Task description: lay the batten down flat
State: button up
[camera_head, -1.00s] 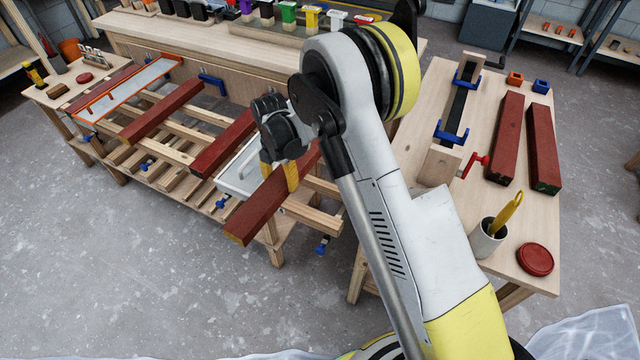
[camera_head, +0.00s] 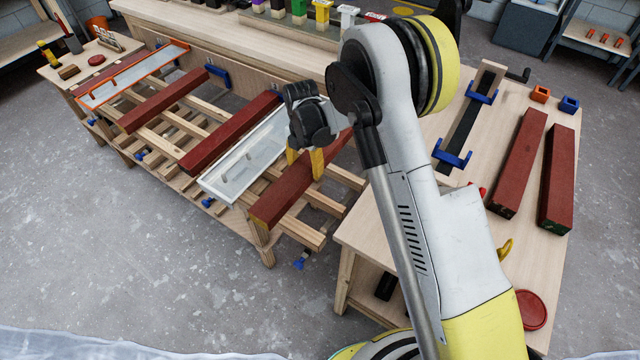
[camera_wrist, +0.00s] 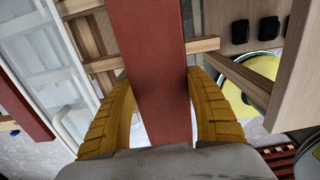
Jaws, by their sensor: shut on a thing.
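My gripper (camera_head: 304,163) has its yellow fingers on both sides of a red-brown batten (camera_head: 279,203) at the right end of the slatted wooden rack (camera_head: 302,231). In the wrist view the fingers (camera_wrist: 160,82) close on the sides of this batten (camera_wrist: 152,40), which runs straight away between them. The batten lies across the slats, its near end jutting past the front rail. I cannot tell whether it touches them. My arm hides its far end.
The right bench (camera_head: 480,215) carries two battens (camera_head: 518,165), a blue-ended clamp fixture (camera_head: 455,158) and a red lid (camera_head: 530,309).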

jog(key=shift+o, duration=0.2)
notch_tip(320, 180, down, 10)
jog(key=b, duration=0.4)
jog(key=shift+a, duration=0.15)
jog(key=shift+r, duration=0.15)
jog(key=shift+c, duration=0.2)
jog(key=o, duration=1.2)
